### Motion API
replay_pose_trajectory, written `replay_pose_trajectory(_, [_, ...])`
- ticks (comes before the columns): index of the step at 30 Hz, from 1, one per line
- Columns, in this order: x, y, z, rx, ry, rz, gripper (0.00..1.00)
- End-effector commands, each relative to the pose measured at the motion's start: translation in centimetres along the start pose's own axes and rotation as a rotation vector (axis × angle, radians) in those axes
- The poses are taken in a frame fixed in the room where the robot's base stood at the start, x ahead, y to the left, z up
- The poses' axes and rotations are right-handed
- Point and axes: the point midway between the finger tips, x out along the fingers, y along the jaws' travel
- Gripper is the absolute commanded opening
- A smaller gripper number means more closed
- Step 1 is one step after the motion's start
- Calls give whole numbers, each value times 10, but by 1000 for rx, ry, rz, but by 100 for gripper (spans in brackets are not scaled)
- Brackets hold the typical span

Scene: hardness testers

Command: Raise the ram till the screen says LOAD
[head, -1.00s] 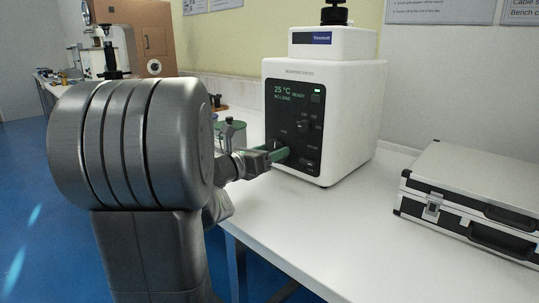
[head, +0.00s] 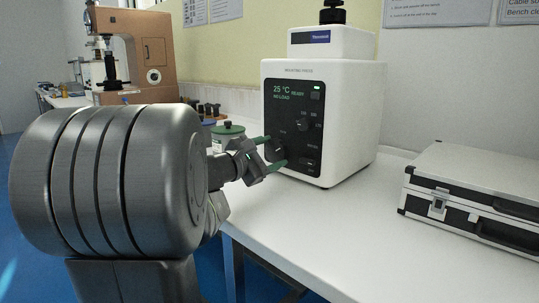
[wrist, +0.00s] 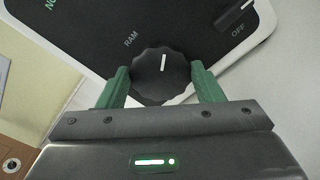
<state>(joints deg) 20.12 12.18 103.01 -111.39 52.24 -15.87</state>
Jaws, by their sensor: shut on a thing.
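The white mounting press (head: 345,115) stands on the bench with a black front panel. The dark ram knob (head: 277,149) is low on the panel. My gripper (head: 276,152) has its green fingers on either side of it. In the wrist view the fingers (wrist: 157,72) close on the ribbed ram knob (wrist: 161,77) from both sides, and its white pointer mark points almost straight up. The word RAM is printed beside the knob, and only the edge of the screen text shows.
A silver case (head: 480,190) lies on the bench at right. A jar with a green lid (head: 228,131) stands behind my gripper. A brown tester (head: 150,55) is at back left. The front bench top (head: 300,220) is clear.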

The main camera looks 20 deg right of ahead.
Motion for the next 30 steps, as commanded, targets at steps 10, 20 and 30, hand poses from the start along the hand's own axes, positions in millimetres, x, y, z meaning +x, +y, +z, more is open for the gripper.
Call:
replay_pose_trajectory(10, [0, -2, -1, 327, 1, -1, 37])
replay_pose_trajectory(20, [0, -4, -2, 634, 2, -1, 37])
replay_pose_trajectory(30, [0, -5, -3, 879, 1, -2, 37])
